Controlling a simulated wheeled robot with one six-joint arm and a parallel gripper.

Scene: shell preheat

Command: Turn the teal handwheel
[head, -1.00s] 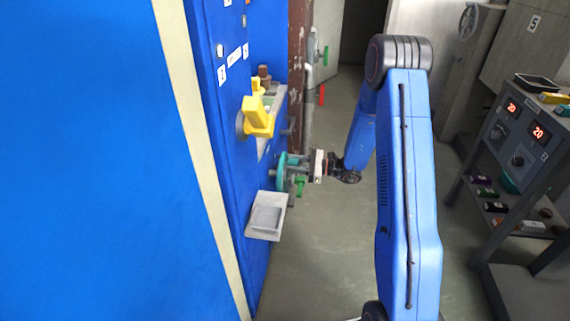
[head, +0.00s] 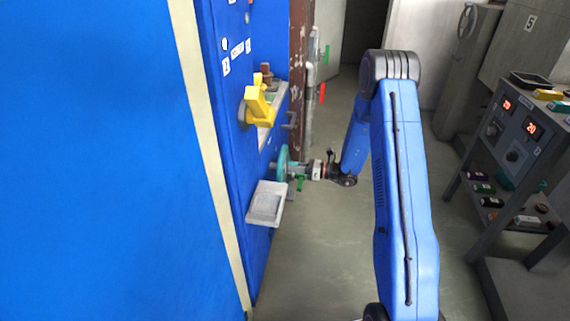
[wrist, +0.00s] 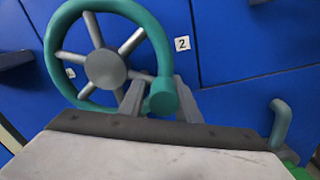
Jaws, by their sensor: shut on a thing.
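The teal handwheel (head: 282,164) is mounted on the blue panel and shows edge-on in the head view. In the wrist view the handwheel (wrist: 146,20) shows its round teal rim, grey spokes and grey hub. Its teal knob (wrist: 162,97) sits at the lower right of the rim. My gripper (wrist: 160,98) is shut on this knob, with one grey finger on each side. In the head view my gripper (head: 300,170) reaches the handwheel from the right; its fingertips are too small to make out there.
A yellow handle (head: 259,108) sticks out of the panel above the handwheel. A grey tray (head: 267,204) juts out below it. A control console (head: 515,130) stands at the right, with open floor between.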

